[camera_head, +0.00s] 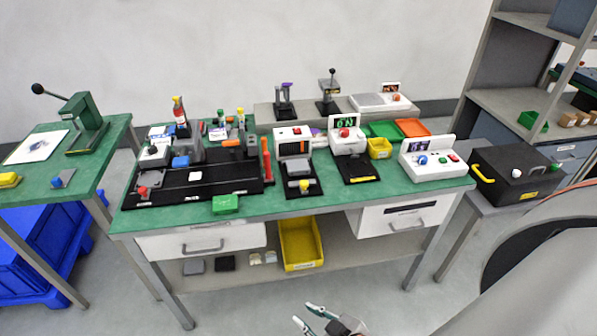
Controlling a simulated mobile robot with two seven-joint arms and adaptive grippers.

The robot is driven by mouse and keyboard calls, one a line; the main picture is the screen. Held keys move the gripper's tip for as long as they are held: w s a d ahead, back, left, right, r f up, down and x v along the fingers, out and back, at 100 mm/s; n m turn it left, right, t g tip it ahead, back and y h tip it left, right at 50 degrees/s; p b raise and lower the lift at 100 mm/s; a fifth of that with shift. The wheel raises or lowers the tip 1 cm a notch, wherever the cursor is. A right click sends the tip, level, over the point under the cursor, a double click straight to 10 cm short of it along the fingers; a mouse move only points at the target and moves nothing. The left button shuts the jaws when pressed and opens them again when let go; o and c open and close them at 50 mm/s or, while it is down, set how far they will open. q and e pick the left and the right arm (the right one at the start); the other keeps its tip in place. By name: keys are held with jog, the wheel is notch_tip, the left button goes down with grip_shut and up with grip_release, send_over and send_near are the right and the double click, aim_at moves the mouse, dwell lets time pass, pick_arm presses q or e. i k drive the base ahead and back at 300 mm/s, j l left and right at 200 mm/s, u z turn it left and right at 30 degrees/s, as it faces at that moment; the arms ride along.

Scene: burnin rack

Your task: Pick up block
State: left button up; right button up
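A green block (225,204) sits near the front edge of the green-topped workbench, just in front of a black base plate (205,187). A smaller blue block (180,161) stands on the black fixture behind it; I cannot tell which block the task means. My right gripper (305,313) shows at the bottom of the view, in front of the bench and well apart from both blocks. Its two pale fingertips are spread, with nothing visible between them. My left gripper is not in view.
Test devices crowd the bench, including a white control box (427,165) at the right. A yellow bin (300,245) sits on the lower shelf. A black case (515,175) stands at the right. The green benchtop's front strip (330,202) is mostly clear.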

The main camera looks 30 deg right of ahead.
aim_at(295, 167)
jog(key=i+l+z, duration=0.1)
jog(key=z, duration=0.3)
jog(key=i+l+z, duration=0.15)
jog(key=l+z, duration=0.25)
jog(key=j, duration=0.1)
